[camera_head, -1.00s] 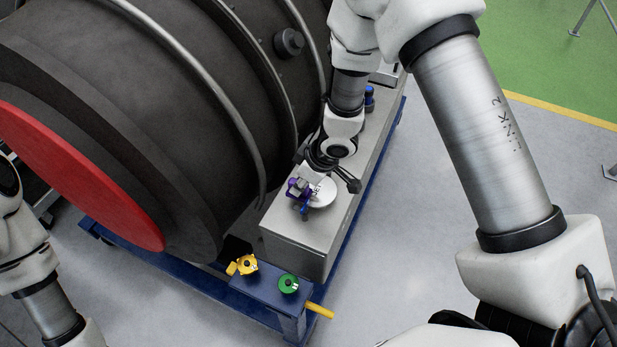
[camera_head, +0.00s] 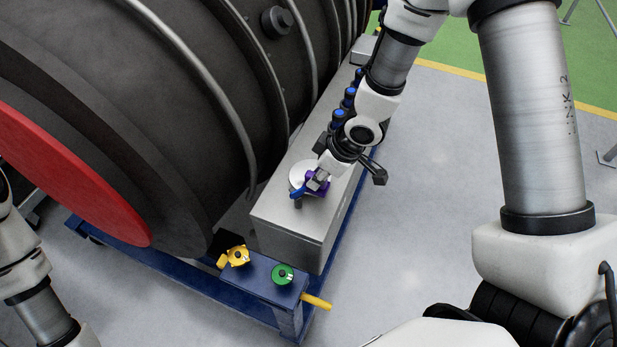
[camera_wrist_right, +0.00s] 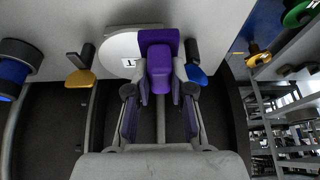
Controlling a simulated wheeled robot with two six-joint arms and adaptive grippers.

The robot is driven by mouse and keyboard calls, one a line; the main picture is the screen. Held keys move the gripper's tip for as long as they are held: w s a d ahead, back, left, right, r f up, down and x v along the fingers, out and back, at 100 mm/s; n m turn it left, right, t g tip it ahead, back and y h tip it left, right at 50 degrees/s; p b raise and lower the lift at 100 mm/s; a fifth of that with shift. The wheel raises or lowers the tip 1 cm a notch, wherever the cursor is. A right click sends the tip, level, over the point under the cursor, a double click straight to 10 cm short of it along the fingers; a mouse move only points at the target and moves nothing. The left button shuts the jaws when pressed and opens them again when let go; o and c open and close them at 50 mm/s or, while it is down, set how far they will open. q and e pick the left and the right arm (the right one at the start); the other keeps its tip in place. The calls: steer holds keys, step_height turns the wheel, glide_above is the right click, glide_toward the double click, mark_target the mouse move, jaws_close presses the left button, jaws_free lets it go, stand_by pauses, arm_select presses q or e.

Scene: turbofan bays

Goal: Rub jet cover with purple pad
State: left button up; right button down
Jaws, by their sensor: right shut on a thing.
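My right gripper (camera_head: 322,178) is shut on the purple pad (camera_head: 315,184), low over the long grey box (camera_head: 295,235). A pale round disc (camera_head: 298,172) lies on the box top, partly hidden behind the pad and fingers. In the right wrist view the purple pad (camera_wrist_right: 160,60) sits between the fingers, and its far part overlaps the edge of the white disc (camera_wrist_right: 118,52), which bears a small label. I cannot tell whether the pad touches it. The large dark engine casing (camera_head: 130,110) with a red end face (camera_head: 60,170) is at the left. My left gripper is outside the view.
A small blue piece (camera_head: 297,193) stands beside the pad. Blue-topped items (camera_head: 338,114) line the box behind my right wrist. A yellow knob (camera_head: 237,256) and a green knob (camera_head: 283,274) sit on the blue frame in front.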

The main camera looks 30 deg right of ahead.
steer(key=shift+s+d, duration=0.1)
steer(key=shift+s, duration=0.1)
step_height(320, 180, up, 6)
steer(key=p, duration=0.6)
step_height(320, 180, up, 3)
steer(key=p, duration=0.4)
steer(key=shift+r, duration=0.15)
steer(key=shift+f, duration=0.2)
step_height(320, 180, down, 7)
steer(key=b, duration=0.6)
steer(key=shift+s, duration=0.1)
